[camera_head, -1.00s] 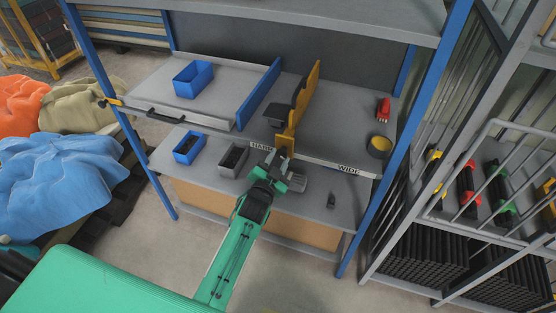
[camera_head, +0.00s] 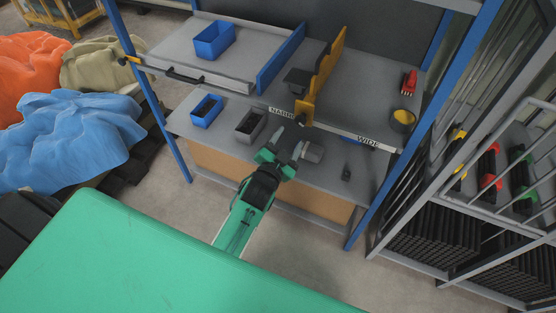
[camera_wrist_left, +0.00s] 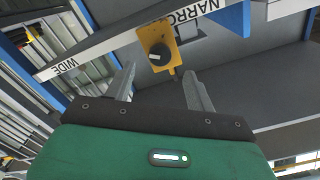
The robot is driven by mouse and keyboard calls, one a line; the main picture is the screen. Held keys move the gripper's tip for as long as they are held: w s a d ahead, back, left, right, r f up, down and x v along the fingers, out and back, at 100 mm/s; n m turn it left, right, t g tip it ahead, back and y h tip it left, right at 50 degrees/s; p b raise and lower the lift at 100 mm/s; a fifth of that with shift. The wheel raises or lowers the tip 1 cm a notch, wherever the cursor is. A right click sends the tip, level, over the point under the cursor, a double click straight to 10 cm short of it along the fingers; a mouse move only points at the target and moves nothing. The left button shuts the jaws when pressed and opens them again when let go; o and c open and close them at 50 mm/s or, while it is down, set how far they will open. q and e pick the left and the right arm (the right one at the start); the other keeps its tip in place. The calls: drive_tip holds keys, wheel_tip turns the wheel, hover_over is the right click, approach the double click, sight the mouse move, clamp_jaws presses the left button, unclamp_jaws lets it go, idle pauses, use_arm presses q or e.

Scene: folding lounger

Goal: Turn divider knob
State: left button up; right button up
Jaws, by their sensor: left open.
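The divider knob (camera_wrist_left: 158,56) is a dark round knob with a light mark, on a yellow plate (camera_wrist_left: 167,37) in the left wrist view. In the head view the yellow divider (camera_head: 326,75) stands on the upper shelf, its front end at the shelf edge between the NARROW and WIDE labels. My left gripper (camera_head: 289,139) is open and empty, below and in front of the divider's front end. In the left wrist view its two fingers (camera_wrist_left: 159,85) point toward the knob, apart from it. My right gripper is not in view.
A blue divider (camera_head: 280,59) and blue bin (camera_head: 214,40) are on the upper shelf to the left. The lower shelf holds a blue bin (camera_head: 206,110), a grey bin (camera_head: 250,125) and a grey block (camera_head: 312,152). A metal rack (camera_head: 470,190) stands at right.

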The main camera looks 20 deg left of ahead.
use_arm(q)
drive_tip(key=s+b, duration=0.1)
drive_tip(key=s, duration=0.6)
drive_tip(key=shift+s, duration=0.2)
drive_tip(key=shift+a, duration=0.1)
drive_tip(key=s+f+n+g, duration=0.1)
drive_tip(key=s+f+g, duration=0.25)
drive_tip(key=f, duration=0.85)
drive_tip(key=s+d+f+g, duration=0.15)
drive_tip(key=s+f, duration=0.25)
drive_tip(key=f, duration=0.8)
drive_tip(key=s+f+n+g, duration=0.1)
drive_tip(key=s+f+g, duration=0.2)
drive_tip(key=f, duration=0.9)
drive_tip(key=s+a+f+g, duration=0.2)
drive_tip(key=s+f, duration=0.5)
drive_tip(key=s, duration=0.4)
drive_tip(key=s+a+f+n+g, duration=0.1)
drive_tip(key=s+a+f+g, duration=0.2)
drive_tip(key=s+f, duration=0.4)
drive_tip(key=s+a+f+n+g, duration=0.1)
drive_tip(key=s+a+f+g, duration=0.2)
drive_tip(key=s+f, duration=0.4)
drive_tip(key=s+g, duration=0.1)
drive_tip(key=s, duration=0.6)
drive_tip(key=shift+s+f+y, duration=0.15)
drive_tip(key=shift+s+y, duration=0.15)
drive_tip(key=shift+s, duration=0.05)
